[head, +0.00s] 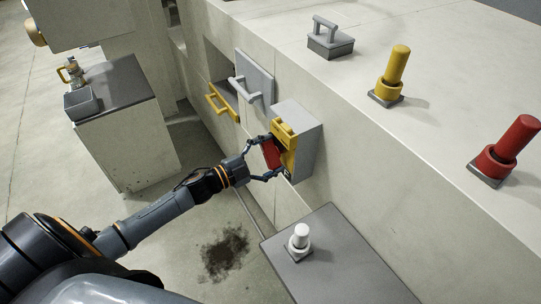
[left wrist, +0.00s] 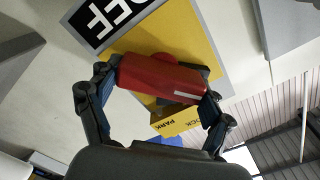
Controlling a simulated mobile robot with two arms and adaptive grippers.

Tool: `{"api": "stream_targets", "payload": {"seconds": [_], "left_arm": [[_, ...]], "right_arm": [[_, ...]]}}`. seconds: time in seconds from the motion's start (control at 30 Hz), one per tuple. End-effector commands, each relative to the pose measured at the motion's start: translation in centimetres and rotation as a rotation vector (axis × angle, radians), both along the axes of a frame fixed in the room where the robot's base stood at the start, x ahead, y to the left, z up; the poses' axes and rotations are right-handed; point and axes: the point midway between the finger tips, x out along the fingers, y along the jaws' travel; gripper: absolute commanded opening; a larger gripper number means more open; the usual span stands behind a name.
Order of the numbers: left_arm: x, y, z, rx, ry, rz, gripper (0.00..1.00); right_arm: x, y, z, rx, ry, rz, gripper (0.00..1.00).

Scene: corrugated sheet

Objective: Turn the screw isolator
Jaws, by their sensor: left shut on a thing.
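The screw isolator is a grey box (head: 309,140) with a yellow front (head: 290,155) on the side of the pale block. Its red handle (head: 271,153) stands out from the yellow front. In the left wrist view the red handle (left wrist: 160,78) lies between the two fingers, tilted slightly across the yellow plate (left wrist: 185,35). My left gripper (head: 268,160) is shut on the red handle. A black label (left wrist: 100,20) with part of a word, "EF", shows beside the yellow plate. A yellow tag (left wrist: 178,121) reading "PARK" and "LOCK" shows below the handle. My right gripper is not in view.
A grey panel with a handle (head: 254,80) and a yellow handle (head: 222,102) are behind the isolator. Yellow (head: 396,68) and red (head: 512,142) levers stand on the block top. A grey stand (head: 335,262) with a white knob (head: 299,238) is close in front.

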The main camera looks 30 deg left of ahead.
Motion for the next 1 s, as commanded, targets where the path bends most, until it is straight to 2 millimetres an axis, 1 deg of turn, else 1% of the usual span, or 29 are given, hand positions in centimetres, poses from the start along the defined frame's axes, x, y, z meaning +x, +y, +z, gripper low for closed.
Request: {"api": "stream_targets", "payload": {"seconds": [0.03, 0.3, 0.6, 0.8, 1.0], "left_arm": [[0.0, 0.0, -0.1, 0.037, -0.024, 0.0, 0.48], [0.0, -0.1, -0.3, 0.254, -0.151, 0.0, 0.48], [-0.1, -0.2, -0.5, 0.446, -0.263, -0.001, 0.48], [-0.1, -0.2, -0.4, 0.525, -0.31, 0.0, 0.48], [-0.1, -0.2, -0.4, 0.565, -0.333, -0.001, 0.48]], "right_arm": [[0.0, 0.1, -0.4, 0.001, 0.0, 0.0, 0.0], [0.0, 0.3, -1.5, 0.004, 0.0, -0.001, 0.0], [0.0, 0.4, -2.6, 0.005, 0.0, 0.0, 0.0], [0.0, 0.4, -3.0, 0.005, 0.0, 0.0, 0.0], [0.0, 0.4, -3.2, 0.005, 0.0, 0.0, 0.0]]}}
